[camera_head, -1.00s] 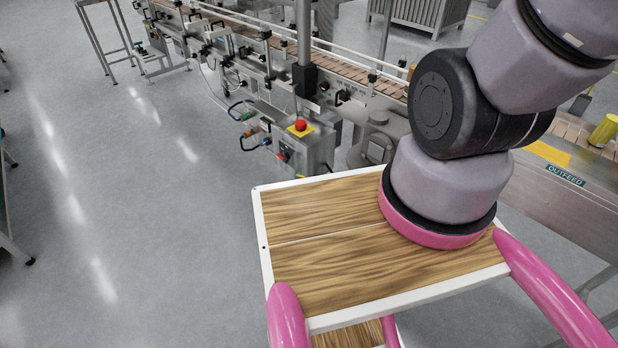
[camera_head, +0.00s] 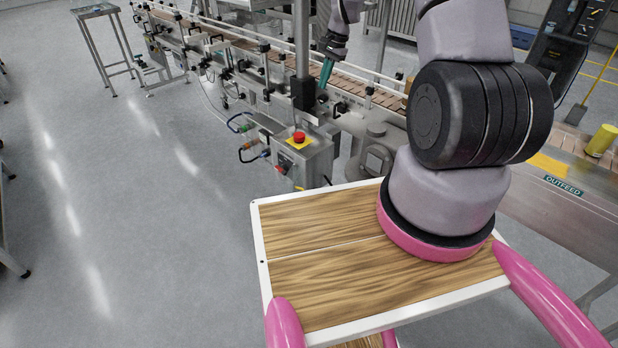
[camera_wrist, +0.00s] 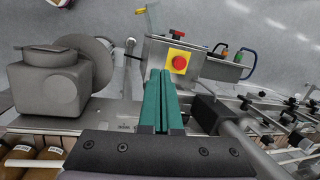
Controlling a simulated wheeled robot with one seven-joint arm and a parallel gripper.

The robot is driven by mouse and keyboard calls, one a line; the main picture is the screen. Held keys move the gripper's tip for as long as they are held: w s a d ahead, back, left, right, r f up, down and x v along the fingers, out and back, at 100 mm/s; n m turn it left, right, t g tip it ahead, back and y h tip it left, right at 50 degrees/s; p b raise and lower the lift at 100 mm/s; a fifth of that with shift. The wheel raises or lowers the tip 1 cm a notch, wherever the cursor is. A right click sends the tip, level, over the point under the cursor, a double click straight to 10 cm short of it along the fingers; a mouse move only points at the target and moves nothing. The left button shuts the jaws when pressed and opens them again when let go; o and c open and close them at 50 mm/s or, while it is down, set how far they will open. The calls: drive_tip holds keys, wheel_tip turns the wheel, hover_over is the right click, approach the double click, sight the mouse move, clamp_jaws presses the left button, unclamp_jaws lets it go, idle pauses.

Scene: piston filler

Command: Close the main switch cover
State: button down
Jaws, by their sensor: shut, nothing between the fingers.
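A grey control box (camera_head: 309,160) stands at the near side of the conveyor, with a red button on a yellow plate (camera_head: 299,140) on top. It also shows in the wrist view (camera_wrist: 205,68), where a red switch handle (camera_wrist: 177,33) sits at its far face. A thin panel with a yellow part (camera_wrist: 141,11) sticks out at the box's far left; I cannot tell if this is the main switch cover. My gripper (camera_head: 324,85) is above and behind the box in the head view. Its teal fingers (camera_wrist: 161,73) are shut together and empty, apart from the box.
The conveyor (camera_head: 345,84) runs behind the box, with a dark-clamped post (camera_head: 303,92) close to my gripper. A grey motor housing (camera_wrist: 45,85) is left of the fingers in the wrist view. The floor in front is clear.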

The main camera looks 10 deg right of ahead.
drive_tip(key=s+f+m+g+y, duration=0.1)
drive_tip(key=s+f+m+g, duration=0.2)
drive_tip(key=f, duration=2.9)
drive_tip(key=s+a+f, duration=0.4)
drive_tip(key=a+f, duration=0.3)
drive_tip(key=f, duration=0.2)
drive_tip(key=shift+f+t, duration=0.2)
drive_tip(key=shift+t, duration=0.1)
drive_tip(key=shift+s, duration=0.1)
drive_tip(key=shift+a, duration=0.1)
